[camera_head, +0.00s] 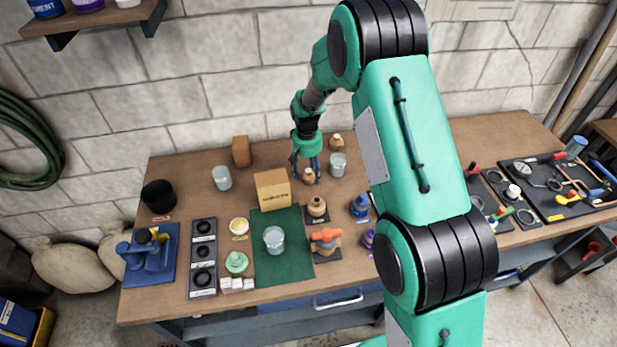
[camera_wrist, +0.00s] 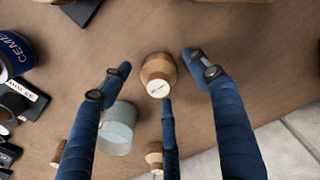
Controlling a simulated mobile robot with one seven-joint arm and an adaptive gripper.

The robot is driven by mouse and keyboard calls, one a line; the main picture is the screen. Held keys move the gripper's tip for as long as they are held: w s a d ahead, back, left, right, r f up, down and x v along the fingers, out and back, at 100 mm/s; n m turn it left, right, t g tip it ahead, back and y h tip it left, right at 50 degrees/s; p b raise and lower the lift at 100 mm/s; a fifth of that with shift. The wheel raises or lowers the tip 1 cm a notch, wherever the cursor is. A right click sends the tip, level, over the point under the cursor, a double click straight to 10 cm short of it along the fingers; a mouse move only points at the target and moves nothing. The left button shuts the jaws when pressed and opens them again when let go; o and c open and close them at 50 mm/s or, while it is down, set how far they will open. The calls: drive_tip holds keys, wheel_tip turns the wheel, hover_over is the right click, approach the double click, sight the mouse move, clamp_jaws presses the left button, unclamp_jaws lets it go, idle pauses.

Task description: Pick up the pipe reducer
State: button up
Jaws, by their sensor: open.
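A tan tapered fitting, which looks like the pipe reducer (camera_wrist: 157,76), stands between my finger ends in the wrist view, with a pale label on its narrow end. It also shows in the head view (camera_head: 308,176) on the bench, right of the cardboard box. My gripper (camera_head: 304,168) is over it with dark blue fingers pointing down. The fingers are spread, with a gap on both sides of the fitting in the wrist view; the third finger reaches up from below it. A similar tan fitting (camera_head: 335,142) stands further back.
A clear cup (camera_head: 338,164) stands close to the right of the fitting, and the cardboard box (camera_head: 272,189) to its left. Another tan fitting (camera_head: 317,207) sits on a dark pad in front. The block wall (camera_head: 226,107) rises behind the bench.

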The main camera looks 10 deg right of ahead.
sight(308, 170)
drive_tip(key=c, duration=1.3)
drive_tip(key=shift+r, duration=0.1)
drive_tip(key=shift+r+p, duration=0.7)
drive_tip(key=shift+r, duration=4.25)
